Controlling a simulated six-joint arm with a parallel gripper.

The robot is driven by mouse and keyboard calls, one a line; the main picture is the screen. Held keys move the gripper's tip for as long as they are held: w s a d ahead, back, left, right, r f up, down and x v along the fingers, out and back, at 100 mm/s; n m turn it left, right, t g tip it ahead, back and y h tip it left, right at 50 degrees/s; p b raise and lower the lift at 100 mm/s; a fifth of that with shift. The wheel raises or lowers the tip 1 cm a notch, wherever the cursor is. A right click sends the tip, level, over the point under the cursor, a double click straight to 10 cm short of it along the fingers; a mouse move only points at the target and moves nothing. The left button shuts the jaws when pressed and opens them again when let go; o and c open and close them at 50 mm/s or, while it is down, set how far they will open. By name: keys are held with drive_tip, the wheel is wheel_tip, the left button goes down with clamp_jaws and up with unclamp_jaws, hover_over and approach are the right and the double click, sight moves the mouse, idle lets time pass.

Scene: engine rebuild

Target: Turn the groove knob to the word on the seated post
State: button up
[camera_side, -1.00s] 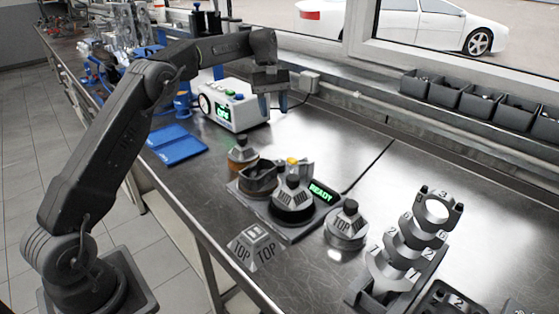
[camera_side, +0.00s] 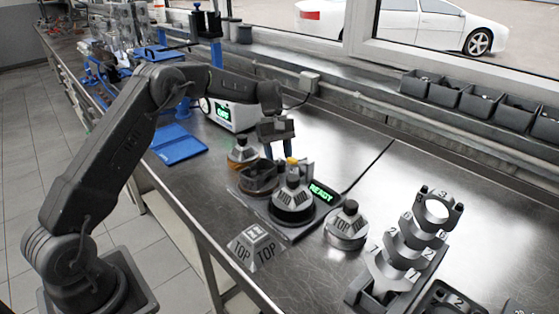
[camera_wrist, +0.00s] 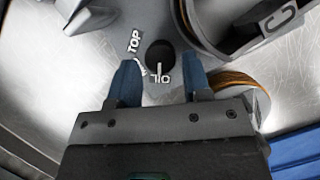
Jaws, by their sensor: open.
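My gripper (camera_side: 279,147) is open and empty, pointing down just above the far end of the dark fixture (camera_side: 287,231). In the wrist view its blue fingertips (camera_wrist: 162,75) stand on either side of a dark round spot with white lettering around it, one word reading TOP. I cannot tell whether this is the groove knob. A grey, dark-based post (camera_side: 293,199) sits on the fixture beside a lit READY display (camera_side: 321,192); its word is too small to read. A similar post marked TOP (camera_side: 346,226) stands on the bench to the right.
An amber-banded part (camera_side: 243,152) stands behind the fixture, near a white instrument box (camera_side: 236,115) and blue mat (camera_side: 180,148). A rack of numbered caps (camera_side: 398,272) stands right.

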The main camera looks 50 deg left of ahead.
drive_tip(key=shift+x, duration=1)
drive_tip(key=shift+r, duration=0.1)
drive_tip(key=c, duration=0.6)
